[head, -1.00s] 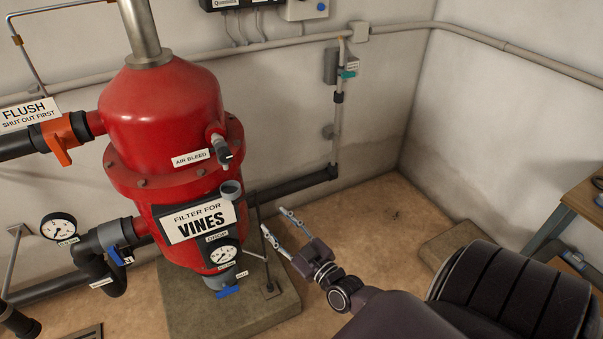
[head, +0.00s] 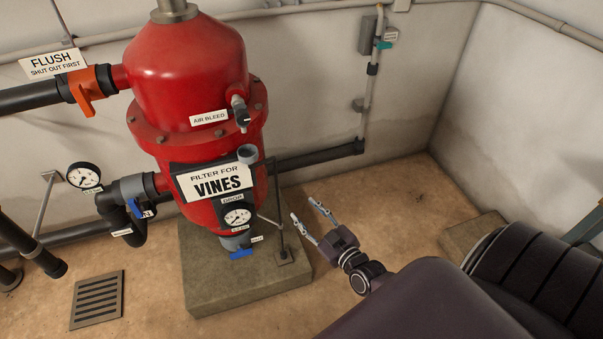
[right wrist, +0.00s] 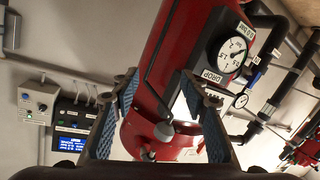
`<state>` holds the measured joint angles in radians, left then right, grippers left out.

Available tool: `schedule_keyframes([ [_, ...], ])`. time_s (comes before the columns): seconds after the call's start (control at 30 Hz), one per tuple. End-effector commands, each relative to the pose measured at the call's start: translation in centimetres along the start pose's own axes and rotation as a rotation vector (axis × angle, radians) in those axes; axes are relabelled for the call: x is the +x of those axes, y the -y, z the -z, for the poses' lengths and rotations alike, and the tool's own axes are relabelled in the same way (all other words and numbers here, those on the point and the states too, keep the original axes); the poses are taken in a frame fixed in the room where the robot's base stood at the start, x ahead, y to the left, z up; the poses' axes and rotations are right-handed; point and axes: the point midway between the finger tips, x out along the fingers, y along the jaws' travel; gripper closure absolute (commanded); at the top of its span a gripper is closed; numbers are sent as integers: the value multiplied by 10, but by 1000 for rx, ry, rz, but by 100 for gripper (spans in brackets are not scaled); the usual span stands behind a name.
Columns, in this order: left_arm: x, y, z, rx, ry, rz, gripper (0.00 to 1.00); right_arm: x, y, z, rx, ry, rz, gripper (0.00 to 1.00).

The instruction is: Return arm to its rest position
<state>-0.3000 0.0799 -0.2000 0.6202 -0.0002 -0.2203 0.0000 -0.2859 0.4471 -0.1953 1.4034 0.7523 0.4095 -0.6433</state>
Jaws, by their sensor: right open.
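My right gripper (head: 309,215) is open and empty in the head view. It is in front of and to the right of the red filter tank (head: 190,70), over the floor beside the concrete plinth (head: 205,275). In the right wrist view, the two open fingers (right wrist: 158,105) frame the tank, with nothing between the pads in contact. The DROP gauge (right wrist: 232,50) shows large at upper right there; the same gauge is low on the tank in the head view (head: 237,217). My left gripper is not in the head view.
An orange flush valve handle (head: 86,92) and a blue valve handle (head: 241,254) are on the tank's pipes. A thin upright rod (head: 278,215) stands on the plinth near my right gripper. A floor drain (head: 98,299) lies at lower left. The floor towards the back corner is clear.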

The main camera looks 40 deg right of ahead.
Motion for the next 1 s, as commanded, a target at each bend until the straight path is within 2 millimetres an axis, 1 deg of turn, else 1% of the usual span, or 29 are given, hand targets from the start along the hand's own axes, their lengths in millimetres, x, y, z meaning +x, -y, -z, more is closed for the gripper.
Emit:
schedule_keyframes([
  [0.23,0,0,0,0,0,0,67,0,0,-1,0,2,1,59],
  [0.27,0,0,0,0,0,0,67,-1,2,-3,1,7,3,59],
  [0.33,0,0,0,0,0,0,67,-4,8,-16,4,35,14,59],
  [0.37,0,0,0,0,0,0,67,-6,12,-25,7,55,23,59],
  [0.43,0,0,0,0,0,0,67,-15,28,-55,14,123,52,59],
  [0.47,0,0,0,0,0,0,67,-20,36,-71,18,161,68,59],
  [0.5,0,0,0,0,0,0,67,-30,48,-94,26,217,91,59],
  [0.53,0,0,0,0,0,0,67,-38,58,-113,32,263,109,59],
  [0.57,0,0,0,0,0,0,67,-48,69,-131,39,310,127,59],
  [0.6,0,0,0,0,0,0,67,-62,82,-156,47,374,151,59],
  [0.67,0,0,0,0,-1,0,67,-85,103,-190,60,471,185,59],
  [0.7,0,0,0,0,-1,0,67,-103,117,-212,68,536,206,59],
  [0.77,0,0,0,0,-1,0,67,-131,137,-242,81,633,236,59],
  [0.8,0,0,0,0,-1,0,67,-152,150,-262,87,699,256,59],
  [0.87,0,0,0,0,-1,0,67,-186,169,-288,98,799,283,59],
  [0.9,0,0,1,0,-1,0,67,-209,181,-304,104,865,301,59],
  [0.97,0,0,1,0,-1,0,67,-244,198,-324,110,959,324,59],
  [1.0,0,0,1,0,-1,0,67,-266,208,-335,112,1018,337,59],
])
